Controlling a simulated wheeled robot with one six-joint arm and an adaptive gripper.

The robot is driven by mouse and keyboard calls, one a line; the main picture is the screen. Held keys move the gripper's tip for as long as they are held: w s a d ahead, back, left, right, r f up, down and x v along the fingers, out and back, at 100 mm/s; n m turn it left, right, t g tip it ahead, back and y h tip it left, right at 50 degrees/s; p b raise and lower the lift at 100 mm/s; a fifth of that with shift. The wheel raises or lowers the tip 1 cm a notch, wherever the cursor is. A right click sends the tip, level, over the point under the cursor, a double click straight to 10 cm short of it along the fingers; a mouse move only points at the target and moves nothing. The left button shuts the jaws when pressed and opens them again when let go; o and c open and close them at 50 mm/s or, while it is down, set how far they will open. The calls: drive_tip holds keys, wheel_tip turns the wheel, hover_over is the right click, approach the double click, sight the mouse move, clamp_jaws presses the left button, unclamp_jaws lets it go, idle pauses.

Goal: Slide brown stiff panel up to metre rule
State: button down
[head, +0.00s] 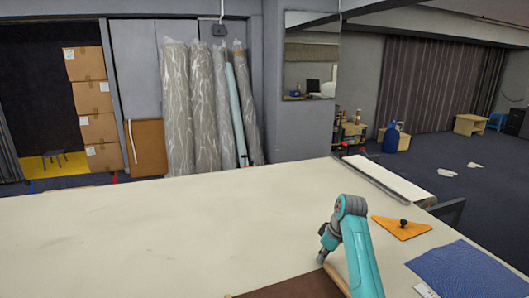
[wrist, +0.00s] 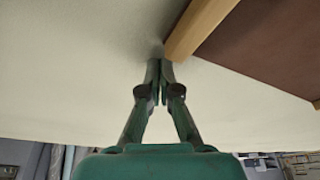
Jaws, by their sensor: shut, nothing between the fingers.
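The brown stiff panel (head: 290,289) lies flat on the cloth table, cut off by the bottom edge of the head view. It also shows at the upper right of the wrist view (wrist: 265,45). A pale wooden strip (wrist: 198,28) runs along its edge. My gripper (head: 321,261) is shut and empty, low by the strip's end. In the wrist view its fingertips (wrist: 160,66) are close to that end; I cannot tell whether they touch it. A long grey strip (head: 372,178) at the table's far right looks like the metre rule, but no markings show.
An orange triangle with a black knob (head: 402,228) and a folded blue cloth (head: 465,271) lie right of my arm. The cloth table (head: 150,235) is clear to the left and behind. Wrapped rolls (head: 202,108) stand beyond it.

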sight(329, 267)
drive_tip(key=shift+s+d+f, duration=0.1)
drive_tip(key=shift+s+d, duration=0.1)
drive_tip(key=shift+s, duration=0.4)
drive_tip(key=shift+s+d+f, duration=0.1)
drive_tip(key=shift+s+d, duration=0.1)
drive_tip(key=shift+s, duration=0.35)
drive_tip(key=shift+s+d+r, duration=0.15)
drive_tip(key=shift+s+d, duration=0.05)
drive_tip(key=shift+s, duration=0.35)
drive_tip(key=shift+s+d+r, duration=0.15)
drive_tip(key=shift+s+d, duration=0.05)
drive_tip(key=shift+s, duration=0.3)
drive_tip(key=shift+s+r, duration=0.15)
drive_tip(key=shift+s, duration=0.55)
drive_tip(key=shift+s+r, duration=0.1)
drive_tip(key=shift+s, duration=0.6)
idle(0.6)
drive_tip(key=shift+r, duration=0.1)
drive_tip(key=shift+w+r, duration=0.2)
drive_tip(key=shift+r, duration=0.5)
drive_tip(key=shift+w+r, duration=0.2)
drive_tip(key=shift+r, duration=0.45)
drive_tip(key=shift+w+d+r, duration=0.15)
drive_tip(key=shift+w+r, duration=0.3)
drive_tip(key=shift+r, duration=0.3)
drive_tip(key=shift+w+d+r, duration=0.35)
drive_tip(key=shift+w, duration=0.05)
drive_tip(key=shift+a, duration=0.15)
